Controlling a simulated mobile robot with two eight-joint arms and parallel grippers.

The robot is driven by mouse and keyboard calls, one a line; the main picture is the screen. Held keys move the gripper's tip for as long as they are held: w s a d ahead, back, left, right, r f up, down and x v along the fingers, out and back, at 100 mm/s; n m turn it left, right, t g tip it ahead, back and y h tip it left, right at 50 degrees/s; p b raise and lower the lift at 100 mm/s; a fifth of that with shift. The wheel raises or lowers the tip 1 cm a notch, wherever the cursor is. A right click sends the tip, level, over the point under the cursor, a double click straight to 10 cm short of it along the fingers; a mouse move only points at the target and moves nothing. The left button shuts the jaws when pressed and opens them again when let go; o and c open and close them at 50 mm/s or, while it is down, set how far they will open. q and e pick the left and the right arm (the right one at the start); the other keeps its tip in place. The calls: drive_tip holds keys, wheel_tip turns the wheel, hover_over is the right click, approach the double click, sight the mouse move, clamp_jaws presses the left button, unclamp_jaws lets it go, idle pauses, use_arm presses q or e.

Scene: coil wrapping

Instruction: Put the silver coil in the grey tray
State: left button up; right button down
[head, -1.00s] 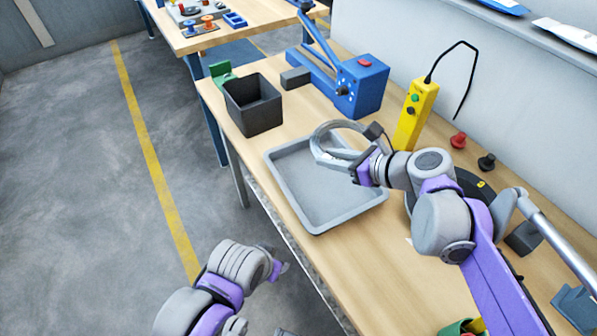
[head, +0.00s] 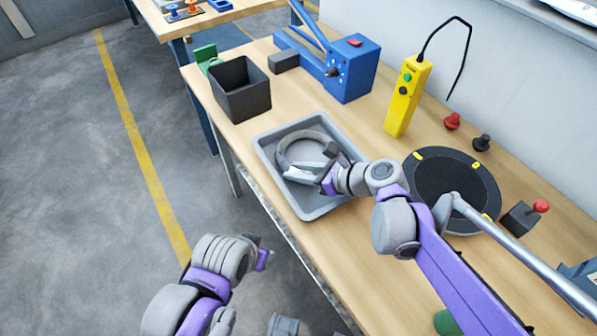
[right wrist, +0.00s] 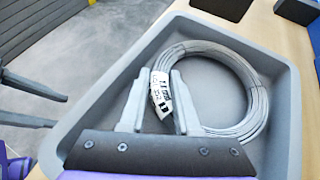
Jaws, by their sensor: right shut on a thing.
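The silver coil (head: 283,150) is a ring of grey wire inside the grey tray (head: 262,137), toward its middle and right side. In the right wrist view the coil (right wrist: 258,92) lies low within the walls of the tray (right wrist: 283,68); I cannot tell whether it touches the floor. My right gripper (head: 318,172) is shut on the coil's near side. Its fingers (right wrist: 158,100) stand on both sides of a white printed label (right wrist: 160,92) on the coil. My left gripper (head: 262,252) hangs off the table over the floor; its jaw opening is unclear.
A black bin (head: 243,92) and a blue machine (head: 350,70) stand behind the tray. A yellow control box (head: 404,98) is at the back.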

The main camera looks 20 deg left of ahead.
drive_tip(key=shift+f, duration=0.3)
drive_tip(key=c, duration=0.9)
unclamp_jaws()
drive_tip(key=shift+r, duration=0.15)
drive_tip(key=p+v, duration=0.1)
drive_tip(key=v, duration=1.1)
